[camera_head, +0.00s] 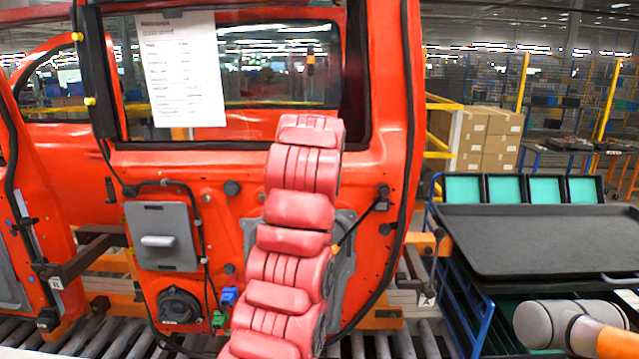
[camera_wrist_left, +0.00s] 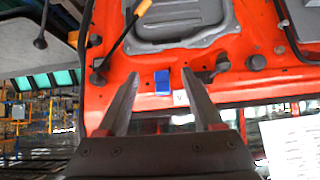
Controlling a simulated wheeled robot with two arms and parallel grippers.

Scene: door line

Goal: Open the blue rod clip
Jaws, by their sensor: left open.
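The orange-red door (camera_head: 225,215) stands before me. A small blue block (camera_wrist_left: 162,82) sits on the door beside a small white label. I cannot tell for sure which is the rod clip. My left gripper (camera_wrist_left: 160,74) is open and empty, its fingers either side of the blue block in the picture. Contact is not visible. My red arm hides this area in the head view. My right gripper is out of view.
A grey panel (camera_wrist_left: 180,22) borders the rod. A blue connector (camera_head: 228,296) and green connector (camera_head: 219,319) hang low on the door. A paper sheet (camera_head: 181,70) covers part of the window.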

